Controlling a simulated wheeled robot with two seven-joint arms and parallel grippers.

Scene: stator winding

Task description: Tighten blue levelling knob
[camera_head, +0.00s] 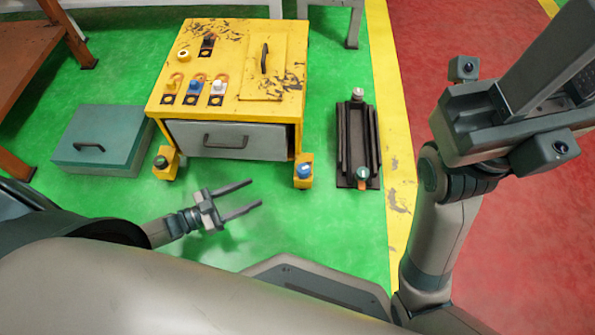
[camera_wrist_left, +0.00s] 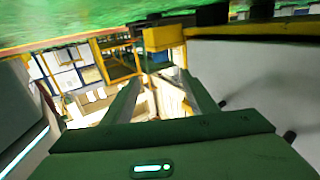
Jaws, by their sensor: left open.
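The blue levelling knob (camera_head: 305,170) sits on a yellow bracket at the front right foot of the yellow cabinet (camera_head: 165,95). My left gripper (camera_head: 255,193) is open and empty, low over the green floor in front of the cabinet. Its two fingers point right, toward the knob, with a gap between them and it. In the left wrist view, the open fingers (camera_wrist_left: 161,75) point up the picture toward a yellow block (camera_wrist_left: 163,38) with a small blue patch under it. My right arm's hand (camera_head: 500,110) is at the right; its fingertips cannot be made out.
A dark-topped knob (camera_head: 161,162) is on the front left foot. A grey drawer (camera_head: 225,140) fronts the cabinet. A teal box (camera_head: 103,140) lies left. A dark rail fixture (camera_head: 358,145) stands right, beside the yellow floor line. Green floor between gripper and cabinet is clear.

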